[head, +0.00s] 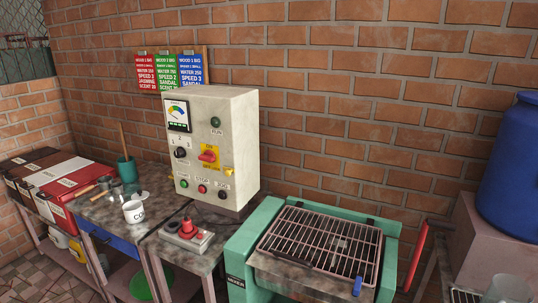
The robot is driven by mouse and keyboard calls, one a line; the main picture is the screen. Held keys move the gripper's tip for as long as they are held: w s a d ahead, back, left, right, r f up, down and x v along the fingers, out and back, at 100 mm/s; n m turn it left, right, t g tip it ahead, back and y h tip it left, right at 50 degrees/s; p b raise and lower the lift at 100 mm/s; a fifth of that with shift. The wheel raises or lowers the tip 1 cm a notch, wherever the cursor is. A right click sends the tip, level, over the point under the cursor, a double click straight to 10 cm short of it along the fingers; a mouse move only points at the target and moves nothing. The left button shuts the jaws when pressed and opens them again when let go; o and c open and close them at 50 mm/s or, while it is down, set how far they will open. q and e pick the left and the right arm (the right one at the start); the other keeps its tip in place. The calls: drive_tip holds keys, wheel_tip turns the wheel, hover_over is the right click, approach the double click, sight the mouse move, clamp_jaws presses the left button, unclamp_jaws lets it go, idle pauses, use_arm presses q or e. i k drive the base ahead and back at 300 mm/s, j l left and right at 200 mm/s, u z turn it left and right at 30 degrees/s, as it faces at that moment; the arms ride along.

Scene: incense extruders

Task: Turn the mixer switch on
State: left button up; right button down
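A pale grey control box (228,105) stands upright against the brick wall. Its front carries a red rotary switch (208,155) on a yellow plate, a black selector knob (180,153) to the left, and a dark green lamp or button (215,122) above. A gauge (178,115) is at its upper left. Green, red (202,188) and black buttons line the bottom, with small labels above them. Which control is the mixer switch cannot be read, nor can the red switch's setting. Neither of my grippers is in view.
A green machine (248,248) with a wire grille (320,240) stands front right. A small red-topped device (187,232) sits before the box. A white mug (133,211) and green cup (127,170) are left. A blue barrel (510,165) stands far right.

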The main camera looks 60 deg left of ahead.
sight(208, 156)
drive_tip(key=u, duration=2.25)
